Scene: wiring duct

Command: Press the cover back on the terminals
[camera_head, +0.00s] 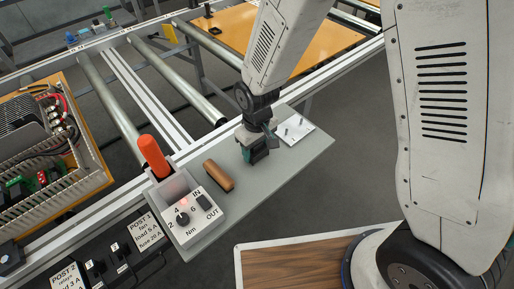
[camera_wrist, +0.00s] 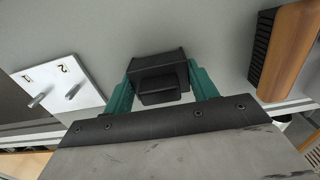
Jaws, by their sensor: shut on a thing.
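My gripper (camera_head: 257,152) is over the grey shelf, between the brown-handled brush and the white plate. In the wrist view its two teal fingers (camera_wrist: 160,84) are shut on a black boxy piece (camera_wrist: 157,66) with a raised step, which looks like the cover. The piece is close to the shelf surface; I cannot tell whether it touches it. The open panel (camera_head: 92,187) with terminals, wires and slotted ducts lies at the left in the head view, well away from my gripper. Single terminals are too small to make out there.
The brush (camera_head: 218,175) lies left of my gripper. A white plate (camera_head: 295,129) with two pegs, marked 1 and 2, is at its right. A grey box (camera_head: 187,217) with a dial and an orange-handled tool (camera_head: 153,156) stands between shelf and panel. Metal rollers (camera_head: 178,73) run behind.

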